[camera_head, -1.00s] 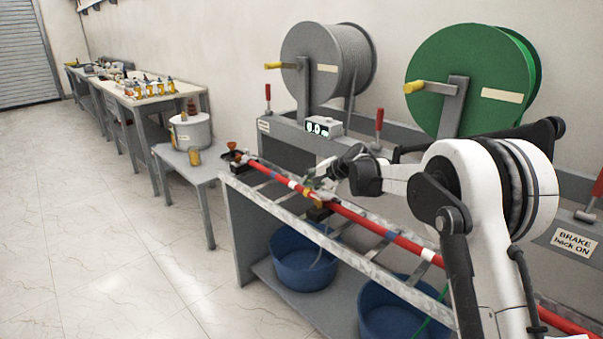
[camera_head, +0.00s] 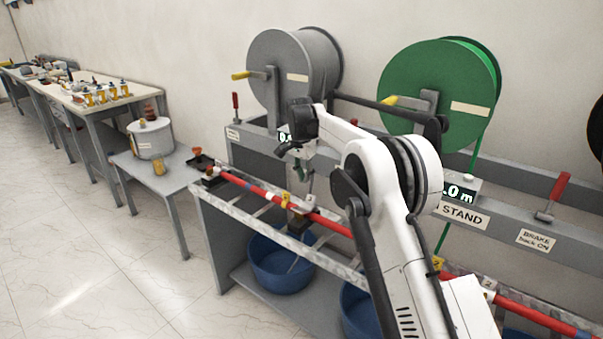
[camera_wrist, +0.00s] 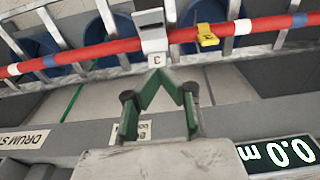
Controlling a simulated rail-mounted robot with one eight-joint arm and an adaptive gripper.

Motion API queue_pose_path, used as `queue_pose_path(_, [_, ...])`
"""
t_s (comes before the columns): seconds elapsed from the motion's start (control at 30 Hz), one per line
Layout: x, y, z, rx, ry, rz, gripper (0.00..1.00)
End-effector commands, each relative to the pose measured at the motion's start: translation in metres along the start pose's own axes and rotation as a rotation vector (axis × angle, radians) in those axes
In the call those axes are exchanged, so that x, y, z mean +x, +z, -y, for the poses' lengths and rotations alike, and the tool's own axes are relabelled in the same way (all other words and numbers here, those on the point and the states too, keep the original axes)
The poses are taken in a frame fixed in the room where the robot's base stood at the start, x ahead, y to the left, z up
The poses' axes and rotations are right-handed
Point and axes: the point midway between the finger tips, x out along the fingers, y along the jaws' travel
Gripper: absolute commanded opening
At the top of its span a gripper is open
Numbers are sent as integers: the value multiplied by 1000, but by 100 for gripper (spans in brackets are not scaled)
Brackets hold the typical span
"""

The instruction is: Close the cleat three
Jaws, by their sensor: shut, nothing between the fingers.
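The cleat labelled 3 (camera_wrist: 153,36) is a pale grey piece across the red cable (camera_wrist: 100,50) in the wrist view, with its white number plate just below the cable. I cannot tell whether it is fully closed. A yellow tag (camera_wrist: 207,36) sits on the cable to its right. My gripper (camera_wrist: 158,76) has green fingers that meet at the tips, with nothing held; the tips appear just below the number plate in the picture. In the head view my gripper (camera_head: 305,186) hangs above the red cable, near a yellow tag (camera_head: 286,199).
A grey drum (camera_head: 285,75) and a green drum (camera_head: 430,90) stand behind the rail. A red-handled brake lever (camera_head: 558,187) is at the right. Blue tubs (camera_head: 282,268) sit below the rack. A small table (camera_head: 165,180) stands left. The left floor is clear.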

Motion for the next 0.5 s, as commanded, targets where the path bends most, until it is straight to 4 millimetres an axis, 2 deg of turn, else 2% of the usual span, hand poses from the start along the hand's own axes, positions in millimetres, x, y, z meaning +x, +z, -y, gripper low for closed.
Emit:
queue_pose_path(0.03, [11, 0, 0, 0, 0, 0, 0])
queue_pose_path(0.3, [60, 0, 0, -1, -1, 0, 0])
queue_pose_path(0.5, [81, 15, 0, -2, -2, 0, 0])
